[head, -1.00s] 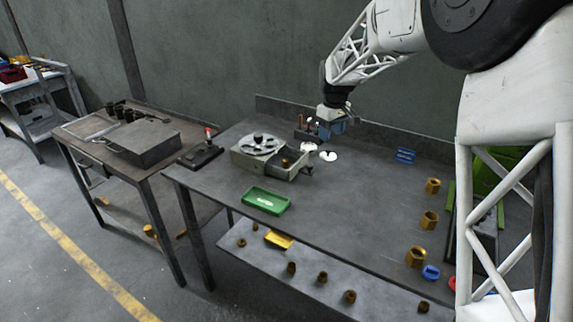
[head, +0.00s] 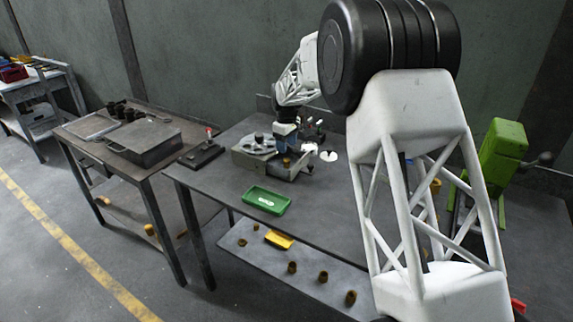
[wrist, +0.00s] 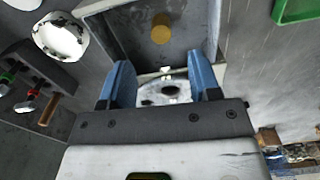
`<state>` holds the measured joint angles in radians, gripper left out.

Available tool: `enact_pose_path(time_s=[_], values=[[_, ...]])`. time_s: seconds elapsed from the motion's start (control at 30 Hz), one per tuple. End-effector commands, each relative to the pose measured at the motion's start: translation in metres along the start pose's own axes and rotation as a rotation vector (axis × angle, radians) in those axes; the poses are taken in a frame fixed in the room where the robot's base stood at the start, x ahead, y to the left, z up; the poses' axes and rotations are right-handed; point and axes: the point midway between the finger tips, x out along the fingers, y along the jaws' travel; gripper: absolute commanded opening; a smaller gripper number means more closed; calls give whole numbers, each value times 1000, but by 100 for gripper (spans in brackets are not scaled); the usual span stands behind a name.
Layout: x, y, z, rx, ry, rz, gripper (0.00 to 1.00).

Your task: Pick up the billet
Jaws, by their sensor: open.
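The billet looks to be the short brass cylinder (wrist: 161,28) in the wrist view, standing in a grey tray-like part of the machine. In the head view a small brass piece (head: 286,162) shows at the front of the grey machine (head: 262,168). My gripper (wrist: 160,64) is open, its two blue fingers apart with nothing gripped. A round pale disc with a dark centre shows between the fingers. The billet lies beyond the fingertips, roughly in line with the gap. In the head view my gripper (head: 286,132) is above the machine's back; its fingertips are hard to make out.
A green tray (head: 266,200) sits in front of the machine. White discs (wrist: 61,38) and a rack of small tools (wrist: 32,88) stand beside it. A green machine (head: 500,150) is at the right. My arm hides much of the table's right side.

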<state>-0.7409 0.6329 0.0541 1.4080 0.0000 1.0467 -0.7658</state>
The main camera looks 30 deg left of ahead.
Motion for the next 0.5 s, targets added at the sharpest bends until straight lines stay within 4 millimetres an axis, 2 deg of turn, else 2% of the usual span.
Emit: enact_pose_path(time_s=[0.17, 0.5], values=[[1, 0, 0, 1, 0, 0, 57], [24, 0, 0, 1, 0, 0, 57]])
